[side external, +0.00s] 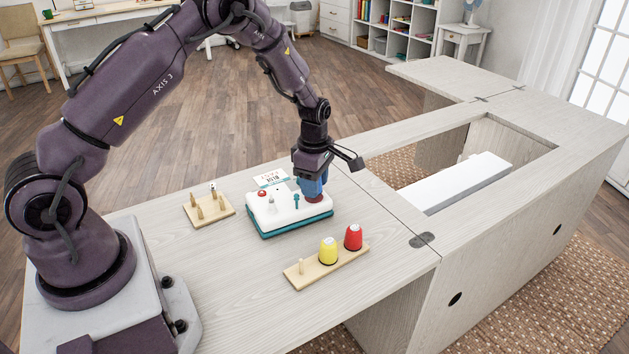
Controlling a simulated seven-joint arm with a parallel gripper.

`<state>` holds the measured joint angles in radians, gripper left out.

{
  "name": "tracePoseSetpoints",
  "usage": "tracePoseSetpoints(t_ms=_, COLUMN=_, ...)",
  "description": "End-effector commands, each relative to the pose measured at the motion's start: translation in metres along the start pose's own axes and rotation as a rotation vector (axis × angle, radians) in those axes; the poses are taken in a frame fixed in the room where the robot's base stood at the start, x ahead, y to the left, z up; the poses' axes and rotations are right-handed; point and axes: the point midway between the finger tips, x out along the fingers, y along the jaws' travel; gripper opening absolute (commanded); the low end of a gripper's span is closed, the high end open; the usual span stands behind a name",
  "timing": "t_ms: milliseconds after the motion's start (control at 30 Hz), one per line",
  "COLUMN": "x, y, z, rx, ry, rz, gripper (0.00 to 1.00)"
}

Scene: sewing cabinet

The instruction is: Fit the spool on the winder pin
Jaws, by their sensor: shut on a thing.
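My gripper (313,187) points down over the right part of the winder and is shut on a blue spool (313,189). The spool is partly hidden by the jaws. The winder (285,224) is a white box with a teal base on the cabinet top. It has a red button (262,194), a grey knob (271,207) and a small blue upright piece (296,201). A dark red round part (313,199) shows just under the spool. I cannot tell whether the spool touches it or is around a pin.
A wooden rack (317,270) in front holds a yellow spool (328,251), a red spool (353,237) and a bare peg (301,266). A small pegged board (208,212) stands left of the winder. A printed card (271,178) lies behind it. The cabinet has an open well at right.

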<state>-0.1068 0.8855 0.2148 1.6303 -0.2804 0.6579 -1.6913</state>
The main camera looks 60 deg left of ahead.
Motion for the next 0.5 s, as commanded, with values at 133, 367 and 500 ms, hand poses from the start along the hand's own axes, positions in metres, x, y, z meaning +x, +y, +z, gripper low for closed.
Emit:
tracePoseSetpoints(t_ms=133, x=0.0024, y=0.0001, z=0.0, rx=0.0, ry=0.0, rz=0.0, gripper=0.17)
tracePoseSetpoints(t_ms=367, x=0.006, y=0.0001, z=-0.0001, rx=0.0, ry=0.001, rz=0.0, gripper=0.17)
tracePoseSetpoints(t_ms=500, x=0.0082, y=0.0, z=-0.0002, rx=0.0, ry=0.001, rz=-0.001, gripper=0.17)
